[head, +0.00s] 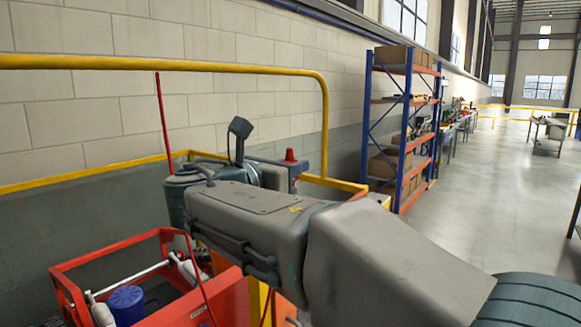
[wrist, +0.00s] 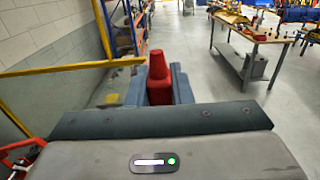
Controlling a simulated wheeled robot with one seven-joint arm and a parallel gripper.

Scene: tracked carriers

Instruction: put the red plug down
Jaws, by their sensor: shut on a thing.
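The red plug (wrist: 158,82) is in the wrist view, upright in the middle, between the two blue-grey jaws of my gripper (wrist: 160,88). My gripper is shut on it. In the head view the top of the red plug (head: 290,156) shows just beyond my gripper (head: 289,166), near the yellow rail. My arm hides what is below the plug, so I cannot tell whether it touches anything.
A red crate (head: 85,262) with a blue lidded container (head: 127,303) and white bottles stands at lower left. A yellow rail (head: 230,68) runs along the wall. A blue and orange shelf rack (head: 403,125) stands beyond. A workbench (wrist: 250,45) is at right; the floor between is clear.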

